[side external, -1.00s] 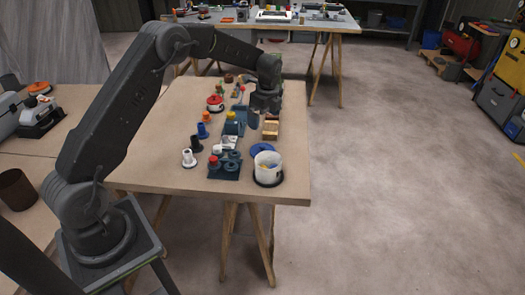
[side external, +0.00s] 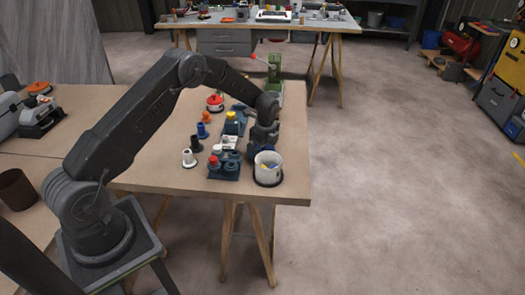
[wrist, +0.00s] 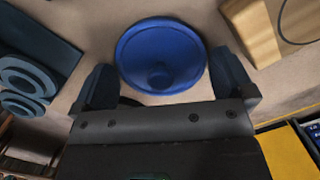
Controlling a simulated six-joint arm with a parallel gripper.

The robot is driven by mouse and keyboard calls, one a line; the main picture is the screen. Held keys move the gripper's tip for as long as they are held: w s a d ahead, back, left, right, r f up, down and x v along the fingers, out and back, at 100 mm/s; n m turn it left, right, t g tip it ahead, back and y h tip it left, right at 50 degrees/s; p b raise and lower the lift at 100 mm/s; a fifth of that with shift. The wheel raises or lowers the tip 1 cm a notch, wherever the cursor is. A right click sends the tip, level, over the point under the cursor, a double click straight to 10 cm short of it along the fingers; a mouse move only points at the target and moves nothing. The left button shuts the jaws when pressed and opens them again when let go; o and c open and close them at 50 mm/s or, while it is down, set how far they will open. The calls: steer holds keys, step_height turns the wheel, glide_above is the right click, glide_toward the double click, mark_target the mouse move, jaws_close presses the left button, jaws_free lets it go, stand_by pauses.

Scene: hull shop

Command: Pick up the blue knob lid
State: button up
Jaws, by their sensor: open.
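The blue knob lid (wrist: 160,48) lies flat on the table, a round disc with its knob (wrist: 160,75) facing up, in the upper middle of the wrist view. My gripper (wrist: 165,78) is open, with one dark finger on each side of the lid's near part and nothing clamped between them. In the side view my gripper (side external: 262,146) points down over the lid's spot, just behind the white tub, and hides most or all of the lid. I cannot tell the exact height of the fingertips or whether they touch the lid.
The white tub (side external: 268,170) with small things inside stands right in front of my gripper. A wooden block (wrist: 253,30) lies close to the lid. A dark blue holder with rings (side external: 224,168) is to the left, with several small cups beyond it. The table's right edge is near.

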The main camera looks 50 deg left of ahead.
steer(key=shift+c, duration=0.4)
steer(key=c, duration=0.4)
steer(key=shift+r, duration=0.55)
steer(key=r, duration=0.2)
steer(key=s+a+r, duration=0.1)
steer(key=shift+r, duration=0.4)
steer(key=s+a+r, duration=0.6)
steer(key=s+a, duration=0.1)
steer(key=w+d+r, duration=0.1)
steer(key=d, duration=0.8)
steer(key=w+d+r, duration=0.1)
steer(key=d+r, duration=0.1)
steer(key=d, duration=0.8)
steer(key=shift+s+a+f, duration=0.1)
steer(key=shift+a+f, duration=0.05)
steer(key=shift+f, duration=1.4)
steer(key=shift+a+f, duration=0.15)
steer(key=shift+f, duration=1.35)
